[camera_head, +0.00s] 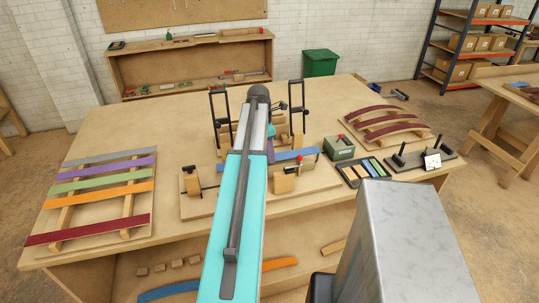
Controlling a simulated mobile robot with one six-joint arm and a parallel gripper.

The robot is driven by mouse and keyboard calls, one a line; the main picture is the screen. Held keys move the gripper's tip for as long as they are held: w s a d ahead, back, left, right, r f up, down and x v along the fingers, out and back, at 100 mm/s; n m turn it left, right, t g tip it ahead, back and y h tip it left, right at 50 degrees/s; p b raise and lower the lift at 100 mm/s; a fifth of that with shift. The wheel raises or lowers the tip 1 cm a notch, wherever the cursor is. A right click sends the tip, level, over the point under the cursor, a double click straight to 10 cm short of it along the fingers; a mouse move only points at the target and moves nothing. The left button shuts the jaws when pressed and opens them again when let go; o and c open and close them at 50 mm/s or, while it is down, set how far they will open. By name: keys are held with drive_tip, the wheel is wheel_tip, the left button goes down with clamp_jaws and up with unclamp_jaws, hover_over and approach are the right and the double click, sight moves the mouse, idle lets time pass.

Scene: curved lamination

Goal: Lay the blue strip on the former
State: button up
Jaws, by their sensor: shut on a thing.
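The blue strip (297,154) lies crosswise over the middle of the bench, and its right part shows beside my arm. My arm hides the strip's middle. My gripper (270,151) is mostly hidden behind my arm; only a small part shows at the strip, and it is shut on it. The former stands on a wooden base board (318,181) under and around the strip, with wooden blocks and clamps at the front. My arm covers its centre, so I cannot tell whether the strip touches it.
A rack (68,216) at left holds several coloured strips, with a gap between orange and red. Black upright handles (297,97) stand behind the former. At right are a green box (338,147), a tray (364,171), a black stand (420,160) and curved red strips (388,119).

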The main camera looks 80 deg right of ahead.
drive_tip(key=shift+f, duration=0.8)
drive_tip(key=shift+f, duration=0.4)
drive_tip(key=o, duration=1)
drive_tip(key=shift+r, duration=0.1)
drive_tip(key=shift+w+a+r+b, duration=0.15)
drive_tip(key=shift+w+r+b, duration=0.15)
drive_tip(key=shift+r, duration=1.8)
drive_tip(key=shift+w+a+r+b, duration=0.1)
drive_tip(key=shift+w+r+b, duration=0.25)
drive_tip(key=shift+r, duration=1.7)
drive_tip(key=shift+w+a+r+b, duration=0.15)
drive_tip(key=shift+r+b, duration=0.25)
drive_tip(key=shift+r, duration=1.7)
